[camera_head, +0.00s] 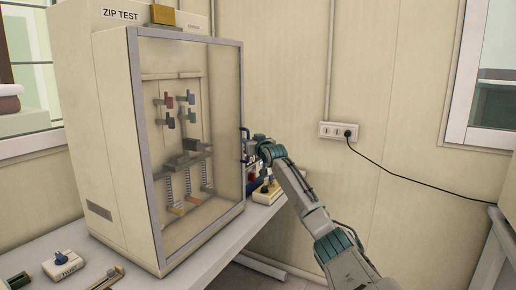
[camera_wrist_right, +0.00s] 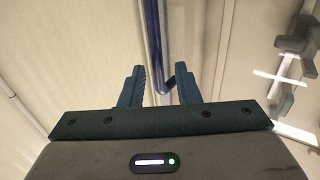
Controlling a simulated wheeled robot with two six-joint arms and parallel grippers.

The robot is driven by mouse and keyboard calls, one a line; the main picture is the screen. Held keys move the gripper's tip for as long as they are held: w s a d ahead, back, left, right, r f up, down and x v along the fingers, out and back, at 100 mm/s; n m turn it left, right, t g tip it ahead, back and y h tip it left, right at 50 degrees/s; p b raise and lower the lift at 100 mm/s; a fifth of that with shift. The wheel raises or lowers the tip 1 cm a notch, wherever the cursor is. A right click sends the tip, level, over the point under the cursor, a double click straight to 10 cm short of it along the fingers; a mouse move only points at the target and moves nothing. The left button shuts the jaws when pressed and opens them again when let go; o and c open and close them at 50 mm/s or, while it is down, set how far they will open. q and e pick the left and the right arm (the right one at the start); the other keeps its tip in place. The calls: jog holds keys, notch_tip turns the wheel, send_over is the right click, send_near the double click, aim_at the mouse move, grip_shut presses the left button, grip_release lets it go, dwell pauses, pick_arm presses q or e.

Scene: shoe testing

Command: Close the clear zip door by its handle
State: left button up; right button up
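The ZIP TEST cabinet (camera_head: 115,130) stands on the table at the left. Its clear zip door (camera_head: 225,120) in a grey frame covers the front; I cannot tell whether a small gap remains at its edge. The blue handle (camera_head: 245,131) is on the door's right edge, partly hidden by my right gripper (camera_head: 246,150). In the right wrist view the blue handle (camera_wrist_right: 153,40) runs down between the two fingers of the right gripper (camera_wrist_right: 160,85). The fingers are apart, with space visible on both sides of the handle. My left gripper is not in view.
Coloured clips and zip samples show behind the clear door. A white TWIST device (camera_head: 64,265) sits on the table (camera_head: 75,238) at front left. A cream device (camera_head: 266,194) stands by the cabinet's right side. A wall socket (camera_head: 338,131) with a black cable is at the right.

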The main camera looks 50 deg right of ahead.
jog(key=b+v, duration=0.3)
jog(key=v, duration=0.4)
jog(key=shift+r+b, duration=0.25)
jog(key=shift+b, duration=0.05)
jog(key=shift+s+d, duration=0.1)
jog(key=shift+f, duration=0.1)
